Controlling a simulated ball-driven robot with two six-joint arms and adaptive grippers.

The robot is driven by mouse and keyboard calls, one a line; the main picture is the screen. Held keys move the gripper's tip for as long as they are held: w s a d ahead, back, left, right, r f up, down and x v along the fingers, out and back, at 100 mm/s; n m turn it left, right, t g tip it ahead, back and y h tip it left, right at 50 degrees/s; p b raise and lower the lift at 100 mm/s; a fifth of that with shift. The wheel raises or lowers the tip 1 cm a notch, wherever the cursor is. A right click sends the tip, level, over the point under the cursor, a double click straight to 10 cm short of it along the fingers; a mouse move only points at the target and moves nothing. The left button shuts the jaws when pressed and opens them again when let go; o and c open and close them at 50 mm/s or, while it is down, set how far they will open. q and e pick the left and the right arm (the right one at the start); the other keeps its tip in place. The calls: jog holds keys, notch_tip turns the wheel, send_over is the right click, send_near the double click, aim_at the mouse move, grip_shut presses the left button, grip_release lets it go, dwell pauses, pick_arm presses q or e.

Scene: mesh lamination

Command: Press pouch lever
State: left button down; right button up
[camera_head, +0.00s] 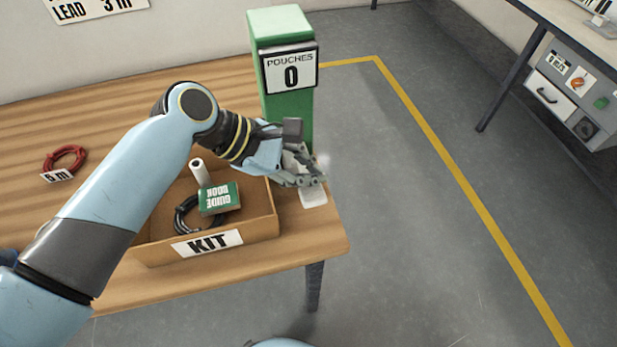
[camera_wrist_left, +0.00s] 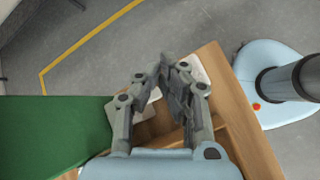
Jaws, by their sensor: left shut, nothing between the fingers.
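The green pouch dispenser (camera_head: 280,75) stands upright at the table's right end, with a sign (camera_head: 290,68) reading "POUCHES 0". In the left wrist view its green side (camera_wrist_left: 50,135) fills the lower left. My left gripper (camera_head: 318,179) is just in front of the dispenser's lower part, fingers shut and empty. In the left wrist view its fingertips (camera_wrist_left: 168,66) meet above the table edge. I cannot make out the lever; the gripper may cover it. A flat white piece (camera_head: 313,196) lies on the table below the gripper. My right gripper is out of view.
A cardboard box labelled "KIT" (camera_head: 262,228) stands left of the dispenser under my left arm. It holds a green guide book (camera_head: 219,198), a black cable coil and a white roll (camera_head: 199,172). A red cable coil (camera_head: 64,158) lies at the left. Open floor lies to the right.

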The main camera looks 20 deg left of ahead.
pick_arm(q)
jog(key=shift+s+d+f, duration=0.1)
jog(key=shift+s+f, duration=0.1)
jog(key=shift+f, duration=0.6)
jog(key=shift+s+d+f, duration=0.1)
jog(key=shift+s+f, duration=0.1)
jog(key=shift+f, duration=0.55)
dwell(1.1)
jog(key=shift+w+a+r+p, duration=0.1)
jog(key=shift+w+r+p, duration=0.05)
jog(key=shift+r+p, duration=0.65)
jog(key=shift+w+a+r+p, duration=0.15)
jog(key=shift+w+r+p, duration=0.05)
jog(key=shift+r+p, duration=0.6)
jog(key=shift+w+a+r+p, duration=0.1)
jog(key=shift+w+r+p, duration=0.05)
jog(key=shift+r+p, duration=0.65)
jog(key=r+p, duration=0.3)
jog(key=shift+w+a, duration=0.2)
jog(key=shift+w, duration=0.1)
jog(key=shift+w+r, duration=0.1)
jog(key=shift+r, duration=0.15)
jog(key=shift+w+a+r, duration=0.1)
jog(key=shift+r, duration=0.55)
